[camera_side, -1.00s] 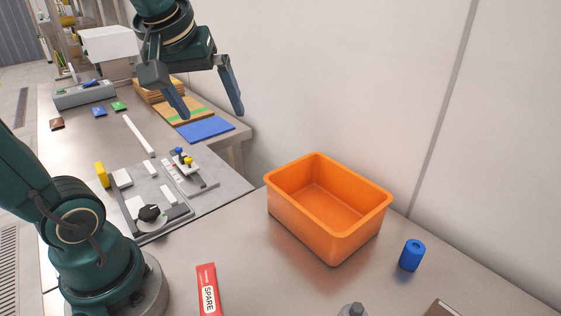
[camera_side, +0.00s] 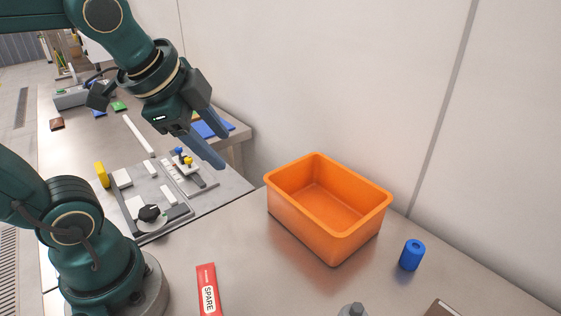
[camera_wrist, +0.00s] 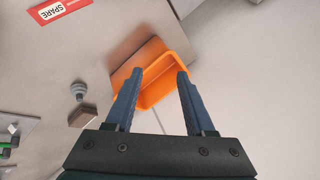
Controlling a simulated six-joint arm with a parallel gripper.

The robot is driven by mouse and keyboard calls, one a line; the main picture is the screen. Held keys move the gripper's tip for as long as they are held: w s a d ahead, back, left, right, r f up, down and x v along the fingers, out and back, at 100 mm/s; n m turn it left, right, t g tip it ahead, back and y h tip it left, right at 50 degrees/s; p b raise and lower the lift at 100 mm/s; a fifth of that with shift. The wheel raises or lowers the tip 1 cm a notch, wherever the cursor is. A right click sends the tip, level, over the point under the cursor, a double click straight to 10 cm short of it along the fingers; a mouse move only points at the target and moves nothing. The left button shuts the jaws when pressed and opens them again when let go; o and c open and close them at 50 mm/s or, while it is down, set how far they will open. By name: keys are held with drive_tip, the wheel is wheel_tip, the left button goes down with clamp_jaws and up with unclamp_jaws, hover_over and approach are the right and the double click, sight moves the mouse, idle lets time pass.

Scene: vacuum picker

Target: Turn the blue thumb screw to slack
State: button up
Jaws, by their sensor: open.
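The blue thumb screw (camera_side: 178,151) is a small blue knob on the grey fixture plate (camera_side: 128,190), in the side view. A similar yellow knob (camera_side: 189,161) stands beside it. My gripper (camera_side: 217,150) is in the air to the right of the knobs, its two long blue-grey fingers pointing down and to the right. In the wrist view my gripper (camera_wrist: 160,72) is open, with nothing between the fingers; the orange bin lies beyond the fingertips. The blue knob cannot be made out in the wrist view.
The orange bin (camera_side: 287,210) stands on the bench right of the fixture. A blue cylinder (camera_side: 412,255) is right of it. A red SPARE label (camera_side: 208,290) lies in front. Bare bench lies between fixture and bin.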

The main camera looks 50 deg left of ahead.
drive_tip(key=w+a+r+m+g+y, duration=0.1)
drive_tip(key=w+a+m+y, duration=0.1)
drive_tip(key=w+a+m, duration=0.3)
drive_tip(key=m+g, duration=0.1)
drive_tip(key=g, duration=0.5)
hover_over(178, 148)
drive_tip(key=d, duration=0.3)
drive_tip(key=shift+y, duration=0.3)
drive_tip(key=f, duration=1.2)
drive_tip(key=shift+w+a, duration=0.2)
drive_tip(key=shift+w, duration=0.2)
drive_tip(key=shift+x, duration=2.3)
drive_tip(key=shift+a, duration=0.1)
clamp_jaws()
